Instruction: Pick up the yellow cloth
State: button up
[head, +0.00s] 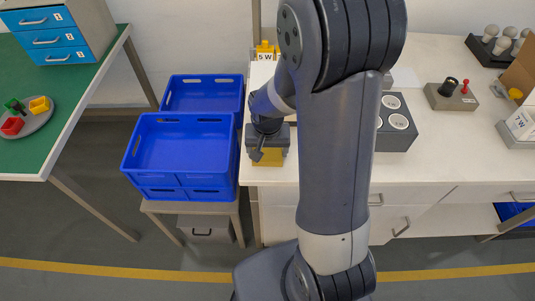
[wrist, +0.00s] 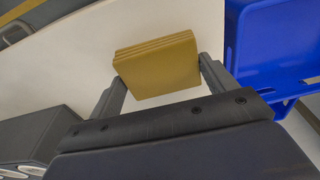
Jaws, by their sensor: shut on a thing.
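The yellow cloth (wrist: 160,68) shows in the wrist view as a folded, layered square. My gripper (wrist: 160,77) is shut on it, with one finger at each side edge. In the head view the cloth (head: 267,158) shows below my gripper (head: 267,150), at the left front corner of the white bench. I cannot tell whether the cloth still touches the bench top.
Blue crates (head: 180,150) stand on a low stand just left of the bench. A grey box with round sockets (head: 397,125) sits to the right on the white bench (head: 440,155). A switch box (head: 452,96) stands farther right. A green table (head: 75,95) is at far left.

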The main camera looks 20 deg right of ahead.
aim_at(268, 153)
jog(key=c, duration=0.3)
notch_tip(268, 153, up, 10)
jog(key=shift+r, duration=0.1)
dwell(0.4)
